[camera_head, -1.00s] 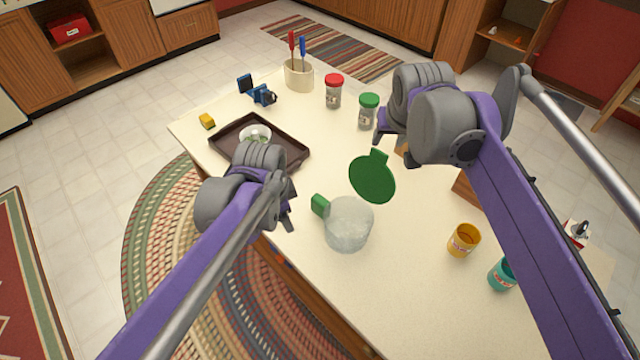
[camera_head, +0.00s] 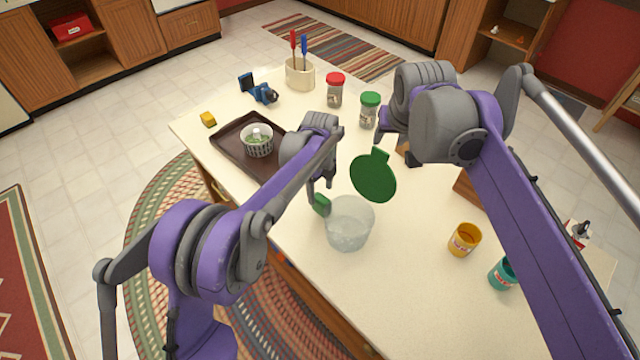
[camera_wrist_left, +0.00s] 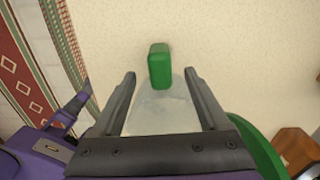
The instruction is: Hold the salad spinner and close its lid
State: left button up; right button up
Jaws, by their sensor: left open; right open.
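The salad spinner has a clear bowl (camera_head: 348,225) standing upright on the table. Its green lid (camera_head: 373,177) is tilted up, open, at the bowl's far right side. A green handle (camera_head: 321,204) sticks out at the bowl's left. My left gripper (camera_head: 320,191) is open, pointing down just above the handle. In the left wrist view the handle (camera_wrist_left: 159,66) shows between the two spread fingers (camera_wrist_left: 160,74), not gripped. My right gripper (camera_head: 399,149) is open and empty, above the table behind and right of the lid, partly hidden by its own wrist.
A red-lidded jar (camera_head: 335,91) and green-lidded jar (camera_head: 369,112) stand behind. A yellow cup (camera_head: 464,240) and teal cup (camera_head: 502,273) stand right.

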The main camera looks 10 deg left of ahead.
aim_at(320, 207)
pick_arm(q)
notch_tip(320, 207, down, 9)
jog(key=shift+r, duration=0.2)
jog(key=shift+c, duration=0.3)
grip_shut()
dwell(0.6)
dwell(0.8)
